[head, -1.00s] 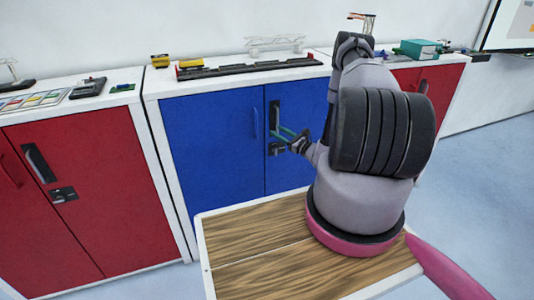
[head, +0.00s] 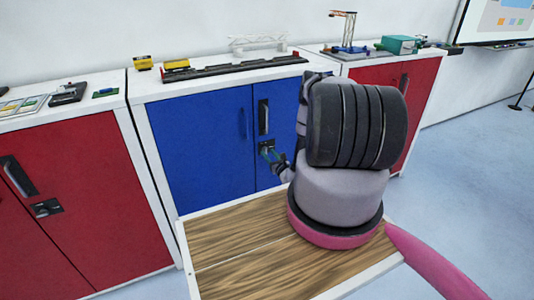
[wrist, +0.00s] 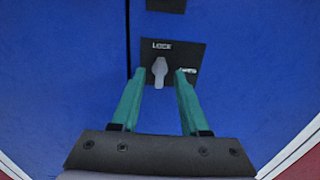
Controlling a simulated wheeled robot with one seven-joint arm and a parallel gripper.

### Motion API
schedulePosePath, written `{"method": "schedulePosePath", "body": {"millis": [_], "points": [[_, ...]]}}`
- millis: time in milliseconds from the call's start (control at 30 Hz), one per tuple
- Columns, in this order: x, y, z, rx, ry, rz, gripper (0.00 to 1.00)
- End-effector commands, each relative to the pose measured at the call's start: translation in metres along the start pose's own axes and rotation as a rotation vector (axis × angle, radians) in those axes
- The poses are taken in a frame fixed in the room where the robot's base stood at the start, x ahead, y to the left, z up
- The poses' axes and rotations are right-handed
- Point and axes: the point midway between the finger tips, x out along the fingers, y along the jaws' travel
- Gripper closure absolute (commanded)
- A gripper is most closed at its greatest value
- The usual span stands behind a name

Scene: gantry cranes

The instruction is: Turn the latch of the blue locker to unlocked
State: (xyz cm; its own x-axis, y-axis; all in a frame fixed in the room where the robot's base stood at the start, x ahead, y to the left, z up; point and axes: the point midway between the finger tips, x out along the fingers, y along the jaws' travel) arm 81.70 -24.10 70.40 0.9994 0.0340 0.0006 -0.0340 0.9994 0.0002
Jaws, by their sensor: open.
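The blue locker (head: 205,145) stands ahead of me with both doors shut. Its latch is a grey knob (wrist: 160,70) on a dark plate (wrist: 190,55) on the right door, close to the seam. In the wrist view the plate reads "LOCK" above the knob, and a second, blurred label is to its right. The knob's narrow end points down, with its wide end toward "LOCK". My gripper (wrist: 158,76) is open, its two green fingers on either side of the knob. I cannot tell whether they touch it. In the head view my gripper (head: 270,154) is at the latch plate.
A dark handle (head: 263,117) is above the latch. Red lockers stand at left (head: 85,200) and right (head: 424,90). A black track with a yellow block (head: 176,65) lies on the blue locker's top. My wooden deck is in front of the doors.

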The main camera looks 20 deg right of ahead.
Motion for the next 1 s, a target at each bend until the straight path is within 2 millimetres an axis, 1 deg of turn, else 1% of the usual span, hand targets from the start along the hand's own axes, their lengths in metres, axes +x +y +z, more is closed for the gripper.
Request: {"method": "schedulePosePath", "body": {"millis": [33, 100, 200, 500, 533, 567, 600, 633, 1000], "points": [[0.007, 0.0, 0.0, -0.002, -0.002, 0.0, 0.55], [0.014, 0.0, 0.0, -0.001, -0.001, 0.0, 0.55], [0.02, 0.0, 0.0, -0.001, 0.0, 0.001, 0.55], [0.023, 0.0, 0.0, 0.0, 0.001, 0.0, 0.55], [0.022, 0.0, 0.0, 0.0, 0.001, 0.0, 0.63], [0.022, 0.0, 0.0, 0.0, 0.001, 0.0, 0.74], [0.022, 0.0, 0.0, 0.0, 0.001, 0.0, 0.89], [0.022, 0.0, 0.0, 0.0, 0.001, 0.0, 1.0], [0.022, -0.001, 0.0, 0.035, 0.001, -0.001, 1.0]]}}
